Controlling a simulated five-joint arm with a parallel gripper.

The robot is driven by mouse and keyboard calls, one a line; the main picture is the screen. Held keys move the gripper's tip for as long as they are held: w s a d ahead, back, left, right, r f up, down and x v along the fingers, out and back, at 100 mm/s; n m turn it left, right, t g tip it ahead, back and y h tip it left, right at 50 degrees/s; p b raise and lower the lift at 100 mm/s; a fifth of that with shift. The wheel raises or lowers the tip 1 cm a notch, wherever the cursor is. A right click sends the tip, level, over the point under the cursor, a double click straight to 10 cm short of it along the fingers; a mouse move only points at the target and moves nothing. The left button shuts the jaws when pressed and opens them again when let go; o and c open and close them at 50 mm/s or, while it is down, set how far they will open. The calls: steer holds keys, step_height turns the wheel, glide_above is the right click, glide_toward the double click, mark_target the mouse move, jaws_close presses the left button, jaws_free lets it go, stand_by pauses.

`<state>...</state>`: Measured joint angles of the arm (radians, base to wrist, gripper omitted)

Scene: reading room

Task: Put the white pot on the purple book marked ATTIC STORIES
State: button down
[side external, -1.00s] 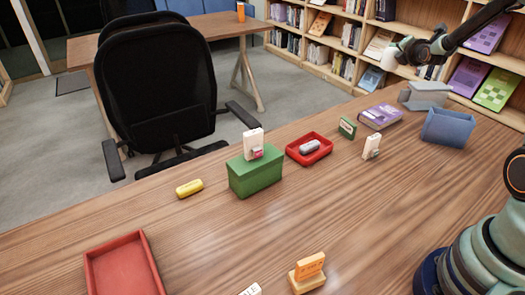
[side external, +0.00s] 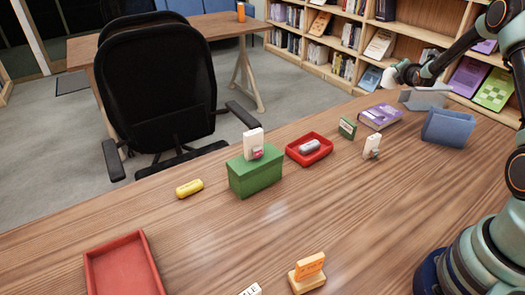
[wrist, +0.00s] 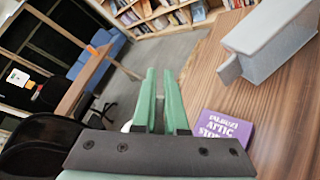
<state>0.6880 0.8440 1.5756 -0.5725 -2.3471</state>
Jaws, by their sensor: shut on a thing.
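The white pot (side external: 389,77) is at the end of my gripper (side external: 397,74) in the side view, held in the air above and behind the purple book. It is small and partly hidden there. In the wrist view my gripper's green fingers (wrist: 163,103) are close together, and only a white sliver (wrist: 127,127) shows beside them. The purple book marked ATTIC STORIES (side external: 381,117) lies flat near the table's far edge. In the wrist view it (wrist: 225,129) is to the right of the fingers, partly cut off by the gripper body. The pot is apart from the book.
A grey holder (side external: 425,98) stands behind the book, and a blue-grey bin (side external: 448,128) to its right. A small green box (side external: 347,128) and a white upright item (side external: 372,146) stand near its front. A red tray (side external: 309,149) and a green box (side external: 256,175) are further left.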

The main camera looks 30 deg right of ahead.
step_height(320, 180, down, 10)
steer(key=shift+f, duration=0.1)
stand_by(0.4)
steer(key=c, duration=1)
jaws_free()
steer(key=shift+f, duration=0.1)
steer(key=shift+o, duration=0.2)
